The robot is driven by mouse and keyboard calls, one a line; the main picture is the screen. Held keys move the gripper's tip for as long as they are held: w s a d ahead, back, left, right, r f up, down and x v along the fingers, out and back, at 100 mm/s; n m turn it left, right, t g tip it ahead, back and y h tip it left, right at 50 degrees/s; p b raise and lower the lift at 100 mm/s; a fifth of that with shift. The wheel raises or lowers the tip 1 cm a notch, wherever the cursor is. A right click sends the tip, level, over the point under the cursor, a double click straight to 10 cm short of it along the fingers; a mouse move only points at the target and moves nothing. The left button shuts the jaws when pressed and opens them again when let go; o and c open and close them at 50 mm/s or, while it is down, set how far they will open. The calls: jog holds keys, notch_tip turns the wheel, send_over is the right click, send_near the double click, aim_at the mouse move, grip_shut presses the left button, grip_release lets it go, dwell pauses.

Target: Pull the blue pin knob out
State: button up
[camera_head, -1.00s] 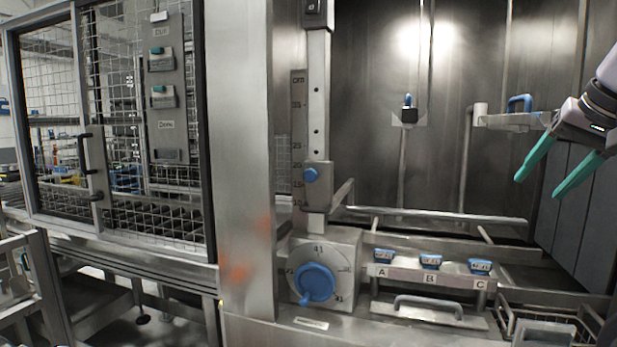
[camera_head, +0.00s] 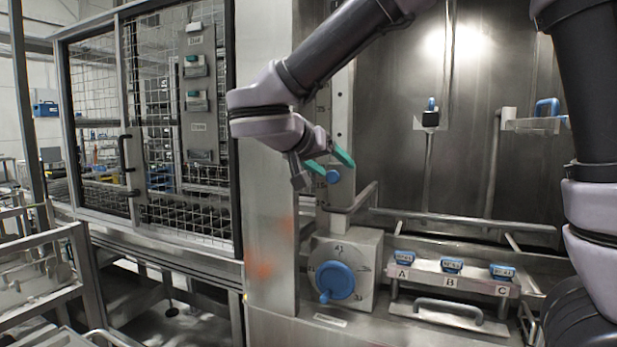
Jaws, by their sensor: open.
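The blue pin knob (camera_head: 332,176) sits on the sliding bracket of the upright scale post, left of the middle. My gripper (camera_head: 333,166) has two green fingers and is open. Its fingertips are close to the knob, at its upper left and upper right in the picture. I cannot tell whether they touch it. My arm comes in from the upper right and covers the upper part of the scale post (camera_head: 322,217).
Below is a large blue dial knob (camera_head: 337,282) on a steel box. To its right is a bar with several blue labelled tabs (camera_head: 452,265) above a curved handle (camera_head: 447,307). A mesh door (camera_head: 178,150) stands at left. The back wall is bare between fittings.

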jog(key=t, duration=0.2)
send_near(331, 176)
jog(key=s+r, duration=0.1)
jog(key=shift+y, duration=0.3)
jog(key=x, duration=1)
jog(key=shift+f, duration=0.25)
jog(key=shift+c, duration=0.3)
grip_shut()
